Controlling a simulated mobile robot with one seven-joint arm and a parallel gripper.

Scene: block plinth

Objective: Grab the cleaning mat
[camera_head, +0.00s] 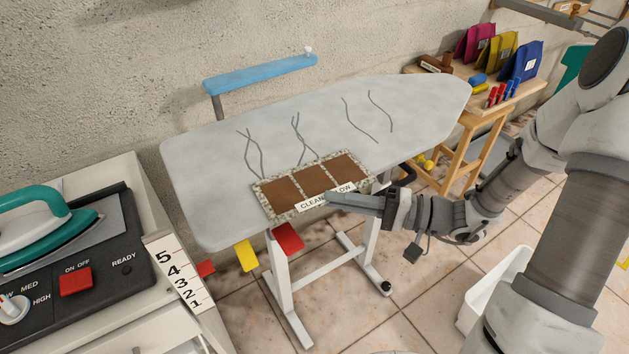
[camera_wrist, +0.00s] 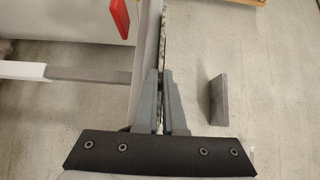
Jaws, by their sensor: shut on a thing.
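The cleaning mat (camera_head: 313,182) has a speckled border, three brown panels and a white label whose lettering is partly covered. In the head view it appears at the front edge of the grey ironing board (camera_head: 330,115). My gripper (camera_head: 345,199) reaches it from the right, at its front edge by the label. In the wrist view my gripper (camera_wrist: 164,102) is shut on the mat (camera_wrist: 164,45), which shows edge-on as a thin speckled strip between the fingers. I cannot tell whether the mat touches the board.
An iron (camera_head: 40,225) rests on a control unit with a red switch at left. Red and yellow tags hang below the board's front edge. A wooden table with coloured bags (camera_head: 520,62) stands at the back right. A white bin (camera_head: 492,292) is on the floor below my arm.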

